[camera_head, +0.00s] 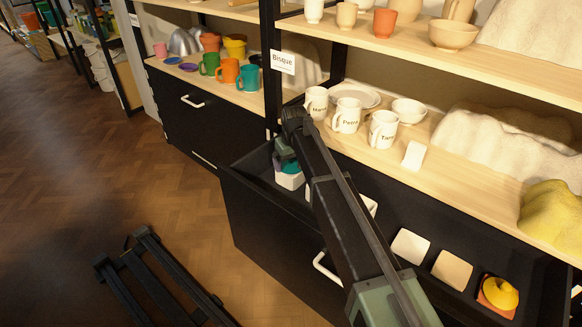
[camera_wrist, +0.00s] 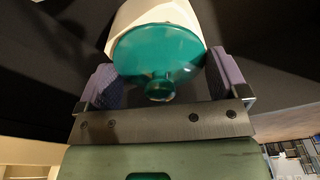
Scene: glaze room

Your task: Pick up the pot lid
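The pot lid (camera_wrist: 158,52) is teal and round with a small knob, and rests on a white pot (camera_wrist: 128,14) in the wrist view. In the head view the white pot (camera_head: 290,181) stands at the left end of the open black drawer. My gripper (camera_wrist: 166,86) is over the lid with its purple-padded fingers wide apart, one on each side of the knob. The fingers look close to the lid's edges; I cannot tell whether they touch. In the head view my arm and gripper hide part of the lid and drawer.
In the drawer's right part are two pale square pieces (camera_head: 410,246) (camera_head: 452,269) and a yellow lid (camera_head: 500,292) on an orange piece. White mugs (camera_head: 346,115) and bowls stand on the wooden shelf above. A dark frame (camera_head: 150,280) lies on the floor.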

